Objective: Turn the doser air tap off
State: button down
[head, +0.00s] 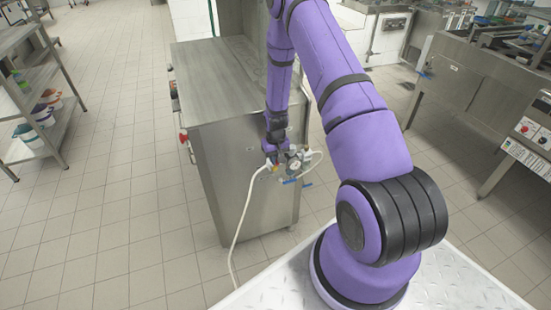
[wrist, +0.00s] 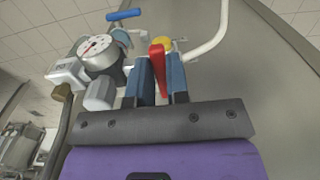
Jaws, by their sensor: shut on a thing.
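The air fittings (head: 293,163) are mounted on the side of a steel cabinet. In the wrist view they show a round white gauge (wrist: 97,45), a blue lever (wrist: 124,15) and a red tap lever (wrist: 157,62). A yellow part (wrist: 164,44) sits just behind the red lever. My gripper (wrist: 161,70) has its two blue fingers on either side of the red lever and is shut on it. In the head view my gripper (head: 276,148) is at the fittings, and the red lever cannot be made out there.
A white hose (head: 243,215) hangs from the fittings to the floor. The steel cabinet (head: 220,150) stands close behind them, with a red knob (head: 183,137) on its left side. A shelf rack (head: 35,100) stands at the far left; tiled floor between is clear.

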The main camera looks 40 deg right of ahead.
jog(key=c, duration=1.1)
grip_release()
notch_tip(320, 180, up, 11)
jog(key=shift+f, duration=0.1)
